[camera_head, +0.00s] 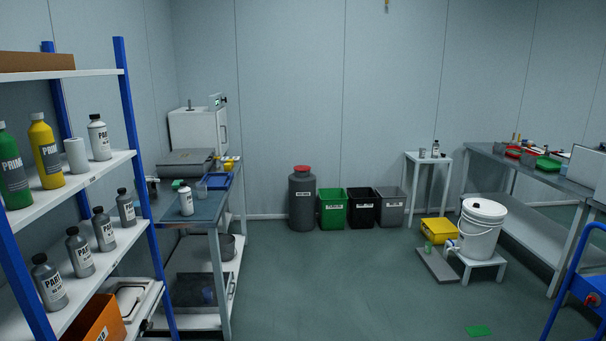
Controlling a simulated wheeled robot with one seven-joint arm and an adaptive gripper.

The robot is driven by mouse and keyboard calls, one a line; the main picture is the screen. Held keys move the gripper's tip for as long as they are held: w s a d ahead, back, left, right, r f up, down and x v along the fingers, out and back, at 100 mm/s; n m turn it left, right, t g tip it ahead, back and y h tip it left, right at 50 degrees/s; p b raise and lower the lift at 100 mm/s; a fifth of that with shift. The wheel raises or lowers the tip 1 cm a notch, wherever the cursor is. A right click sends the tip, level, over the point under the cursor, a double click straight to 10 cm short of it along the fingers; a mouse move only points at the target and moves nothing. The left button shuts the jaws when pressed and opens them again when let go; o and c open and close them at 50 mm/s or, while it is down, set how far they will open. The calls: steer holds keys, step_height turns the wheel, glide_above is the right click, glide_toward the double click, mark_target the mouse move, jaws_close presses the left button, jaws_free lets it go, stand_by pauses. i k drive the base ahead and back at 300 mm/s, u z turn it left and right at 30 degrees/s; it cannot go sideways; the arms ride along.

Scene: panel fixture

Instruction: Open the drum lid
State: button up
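A dark grey drum (302,205) stands upright on the floor against the back wall, left of three bins. Its red lid (302,168) sits on top and looks closed. A white pail (480,232) with a white lid (484,207) stands on a low white stool at the right; that lid also looks closed. The label on the grey drum is too small to read. My gripper is not in view.
Green (332,209), black (362,209) and grey (390,209) bins stand beside the drum. A shelf rack (62,190) and workbench (195,209) line the left. A blue frame (568,292) is at lower right. The middle floor (335,285) is clear.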

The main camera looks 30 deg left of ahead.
mark_target(302, 169)
steer(key=u, duration=0.1)
steer(key=i, duration=0.65)
steer(key=u, duration=0.6)
steer(key=i, duration=1.7)
steer(key=u, duration=0.65)
steer(key=i, duration=3.9)
steer(key=z, duration=0.05)
